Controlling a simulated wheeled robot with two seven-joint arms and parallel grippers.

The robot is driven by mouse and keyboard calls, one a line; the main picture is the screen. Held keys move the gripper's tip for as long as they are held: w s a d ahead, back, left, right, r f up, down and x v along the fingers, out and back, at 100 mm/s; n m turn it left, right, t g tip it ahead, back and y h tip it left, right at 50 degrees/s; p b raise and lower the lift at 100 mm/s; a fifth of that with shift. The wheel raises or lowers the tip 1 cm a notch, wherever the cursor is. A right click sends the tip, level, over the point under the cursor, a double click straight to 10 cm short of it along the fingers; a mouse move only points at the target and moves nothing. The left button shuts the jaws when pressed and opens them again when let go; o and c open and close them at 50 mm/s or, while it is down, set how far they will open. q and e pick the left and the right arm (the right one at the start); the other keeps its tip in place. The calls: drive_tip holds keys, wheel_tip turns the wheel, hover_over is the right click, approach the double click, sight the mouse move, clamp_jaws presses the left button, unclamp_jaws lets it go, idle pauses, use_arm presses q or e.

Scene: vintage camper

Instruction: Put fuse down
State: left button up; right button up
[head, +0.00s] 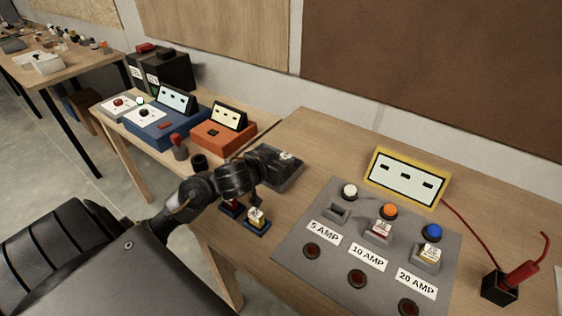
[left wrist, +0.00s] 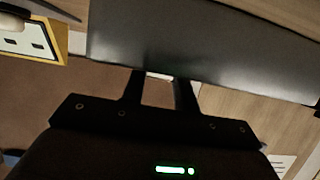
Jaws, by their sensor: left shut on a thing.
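My left gripper (head: 258,198) points down beside the near-left edge of the grey panel, just above a small blue tray (head: 262,235). The tray bears a red fuse (head: 229,208) and a yellow fuse (head: 256,222) with a pale label. In the left wrist view the jaws (left wrist: 158,88) are close together, with a small pale sliver between the fingertips. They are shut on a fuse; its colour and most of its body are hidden. On the panel (head: 315,268), the 5 AMP holder (head: 337,212) looks empty. A red fuse (head: 380,232) and a yellow fuse (head: 428,257) stand in the other two.
A dark grey block or tray (head: 272,175) lies just behind the gripper. A yellow-framed display (head: 407,177) stands behind the panel, and a black box with a red plug (head: 500,288) at right.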

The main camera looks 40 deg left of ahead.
use_arm(q)
drive_tip(key=shift+f, duration=0.2)
drive_tip(key=o, duration=1)
drive_tip(key=shift+c, duration=0.2)
drive_tip(key=shift+r, duration=0.1)
drive_tip(key=shift+r, duration=0.25)
drive_tip(key=p+v, duration=0.2)
drive_tip(key=v, duration=0.5)
drive_tip(key=p+v, duration=0.5)
drive_tip(key=shift+f, duration=0.1)
